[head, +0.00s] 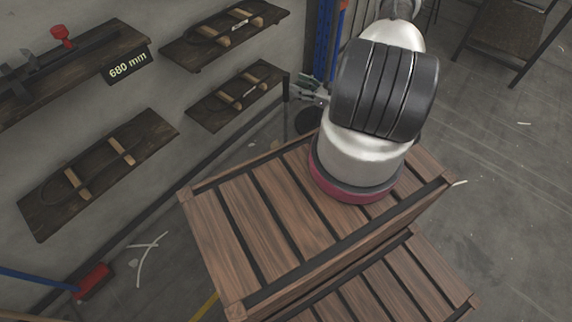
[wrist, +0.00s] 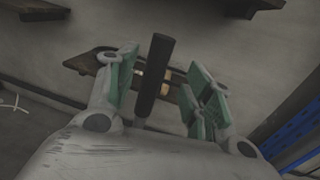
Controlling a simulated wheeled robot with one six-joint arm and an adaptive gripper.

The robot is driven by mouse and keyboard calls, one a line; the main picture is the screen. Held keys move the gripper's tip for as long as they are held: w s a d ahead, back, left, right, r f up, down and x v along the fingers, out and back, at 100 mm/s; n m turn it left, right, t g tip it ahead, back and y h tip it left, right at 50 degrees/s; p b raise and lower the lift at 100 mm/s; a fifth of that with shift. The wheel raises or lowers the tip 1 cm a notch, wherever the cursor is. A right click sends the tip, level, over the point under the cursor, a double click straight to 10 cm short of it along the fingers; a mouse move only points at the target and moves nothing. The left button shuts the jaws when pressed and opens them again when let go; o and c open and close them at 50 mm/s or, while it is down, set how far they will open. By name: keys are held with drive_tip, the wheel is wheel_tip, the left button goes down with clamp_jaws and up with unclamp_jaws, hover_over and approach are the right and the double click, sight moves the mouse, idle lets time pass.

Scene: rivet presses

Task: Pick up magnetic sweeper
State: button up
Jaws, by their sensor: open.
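A dark rod-like handle (wrist: 154,75), which looks like the magnetic sweeper's handle, stands nearly upright between my gripper's fingers in the wrist view. My gripper (wrist: 163,88) is open, with green pads on either side of the handle and gaps showing between pads and handle. In the head view my gripper (head: 305,90) is partly hidden behind my arm, near the wall, with a short dark upright piece (head: 285,88) at its tip. The sweeper's lower part cannot be made out for certain.
Wooden wall shelves (head: 100,172) holding belt-like loops are at the left, one near my gripper. A slatted wooden crate (head: 240,225) stands below my arm. A blue upright (head: 322,45) is behind my gripper. A red brush head (head: 92,281) with a blue handle lies bottom left.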

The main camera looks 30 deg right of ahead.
sight(286, 81)
drive_tip(key=x, duration=0.5)
drive_tip(key=shift+w+a+r, duration=0.1)
drive_tip(key=shift+w+a, duration=0.15)
drive_tip(key=shift+a, duration=0.1)
drive_tip(key=shift+c, duration=0.3)
clamp_jaws()
